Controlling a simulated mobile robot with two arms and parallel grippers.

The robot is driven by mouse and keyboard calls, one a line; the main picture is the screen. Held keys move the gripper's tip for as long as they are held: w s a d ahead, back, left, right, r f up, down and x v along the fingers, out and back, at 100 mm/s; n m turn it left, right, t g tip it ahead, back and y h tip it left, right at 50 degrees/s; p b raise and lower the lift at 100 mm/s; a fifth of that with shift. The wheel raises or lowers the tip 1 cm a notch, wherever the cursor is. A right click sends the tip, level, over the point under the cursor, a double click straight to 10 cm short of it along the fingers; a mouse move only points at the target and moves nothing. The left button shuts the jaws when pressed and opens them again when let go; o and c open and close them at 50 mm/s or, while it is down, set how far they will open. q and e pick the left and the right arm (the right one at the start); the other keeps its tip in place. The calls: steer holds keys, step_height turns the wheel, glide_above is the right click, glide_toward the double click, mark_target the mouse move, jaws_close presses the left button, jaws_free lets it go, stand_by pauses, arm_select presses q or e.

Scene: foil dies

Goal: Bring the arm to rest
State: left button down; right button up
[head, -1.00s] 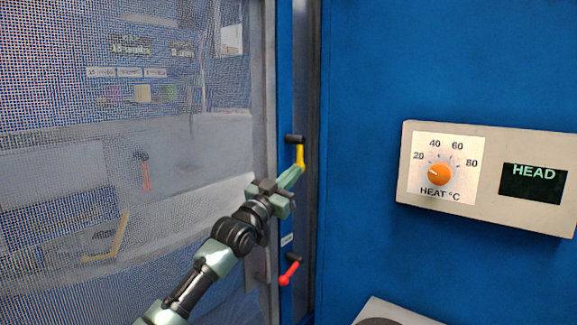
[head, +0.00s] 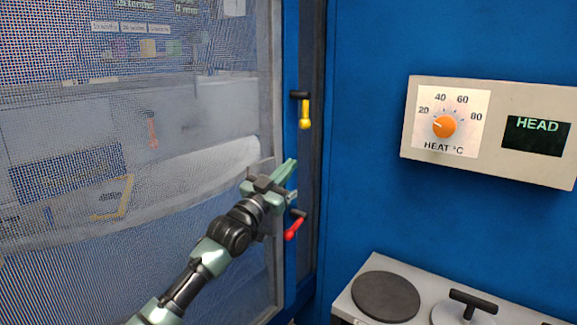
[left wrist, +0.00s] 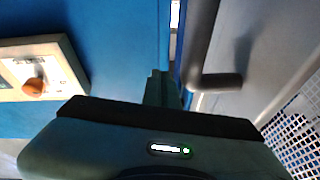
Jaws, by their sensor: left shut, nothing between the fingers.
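My left gripper (head: 287,172) is shut and empty in the head view. It is in front of the blue post, below the yellow-handled lever (head: 304,112) and above the red-handled lever (head: 294,226). It looks apart from the yellow lever, which hangs straight down. In the left wrist view its closed fingers (left wrist: 162,88) point at the blue frame, left of a grey bar handle (left wrist: 205,45). My right gripper is in neither view.
A mesh door (head: 200,150) fills the left. A blue panel (head: 365,200) on the right carries a control box (head: 545,90) with an orange heat dial (head: 444,126) and a display reading HEAD. A pale unit with a dark round plate (head: 386,296) stands at lower right.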

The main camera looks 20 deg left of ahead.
arm_select(q)
steer(key=shift+s+r, duration=0.1)
steer(key=s+d+f+g+y, duration=0.1)
steer(key=s+d+f+g, duration=0.3)
steer(key=f, duration=0.6)
steer(key=s+d+f+g, duration=0.2)
steer(key=s+f, duration=0.5)
steer(key=f, duration=0.3)
steer(key=s+d+f+g+y, duration=0.15)
steer(key=s+f, duration=0.35)
steer(key=f, duration=0.5)
steer(key=s+a+f+n+g+y, duration=0.1)
steer(key=s+a+f+g, duration=0.2)
steer(key=s, duration=0.8)
steer(key=s+f+n+g+y, duration=0.1)
steer(key=s+f+g, duration=0.35)
steer(key=s, duration=0.75)
steer(key=s+a+f+n+g+y, duration=0.1)
steer(key=s+a+f+g+y, duration=0.3)
steer(key=s, duration=0.7)
step_height(320, 180, down, 29)
steer(key=s+d+h, duration=0.2)
steer(key=s, duration=0.1)
steer(key=s+a+f+g, duration=0.1)
steer(key=s+a+f, duration=0.2)
steer(key=s+f, duration=1.1)
steer(key=shift+s+f, duration=0.25)
steer(key=shift+s, duration=0.65)
